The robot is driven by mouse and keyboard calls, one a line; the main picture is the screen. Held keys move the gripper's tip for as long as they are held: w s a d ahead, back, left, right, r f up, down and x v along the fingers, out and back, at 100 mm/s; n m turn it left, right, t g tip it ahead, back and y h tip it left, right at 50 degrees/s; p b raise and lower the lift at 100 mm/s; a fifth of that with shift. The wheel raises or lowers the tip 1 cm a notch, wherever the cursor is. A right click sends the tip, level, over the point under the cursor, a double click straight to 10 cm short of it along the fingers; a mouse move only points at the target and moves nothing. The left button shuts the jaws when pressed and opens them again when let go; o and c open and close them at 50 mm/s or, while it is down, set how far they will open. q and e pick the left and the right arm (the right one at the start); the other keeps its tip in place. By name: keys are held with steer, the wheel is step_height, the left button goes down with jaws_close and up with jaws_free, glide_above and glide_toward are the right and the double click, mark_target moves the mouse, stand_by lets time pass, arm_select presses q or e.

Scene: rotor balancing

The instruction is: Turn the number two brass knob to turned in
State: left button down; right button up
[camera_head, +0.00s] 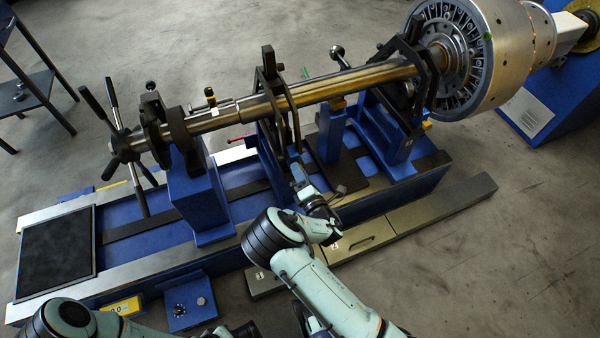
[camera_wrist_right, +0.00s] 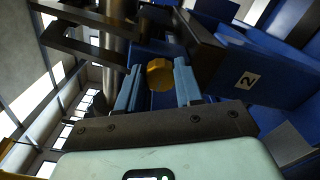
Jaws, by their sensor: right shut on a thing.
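The brass knob (camera_wrist_right: 160,74) shows in the right wrist view, between the two light-blue fingers of my right gripper (camera_wrist_right: 158,88). The gripper is shut on it. In the head view my right gripper (camera_head: 298,174) reaches in at the near side of the blue machine, below the long shaft (camera_head: 350,84). I cannot make out the held knob there. Part of my left arm shows at the lower left; its gripper fingers do not show.
A large silver rotor drum (camera_head: 515,50) stands at the upper right. Black frames (camera_head: 270,85) rise around the shaft. A spoked black handwheel (camera_head: 122,142) is at the left end. A grey step (camera_head: 430,208) runs along the machine's front. The floor at the lower right is clear.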

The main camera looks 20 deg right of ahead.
stand_by(0.3)
steer(key=o, duration=1)
steer(key=shift+o, duration=0.2)
steer(key=shift+s, duration=0.1)
arm_select(q)
steer(key=shift+s+d+r+g+p, duration=0.2)
steer(key=shift+s+d+r+p, duration=0.15)
steer(key=shift+s+r, duration=0.2)
steer(key=shift+s+d+r+g+p, duration=0.2)
steer(key=shift+s+r+p, duration=0.2)
steer(key=shift+s, duration=0.2)
arm_select(e)
steer(key=s, duration=1.3)
steer(key=shift+a, duration=0.4)
steer(key=shift+s, duration=0.1)
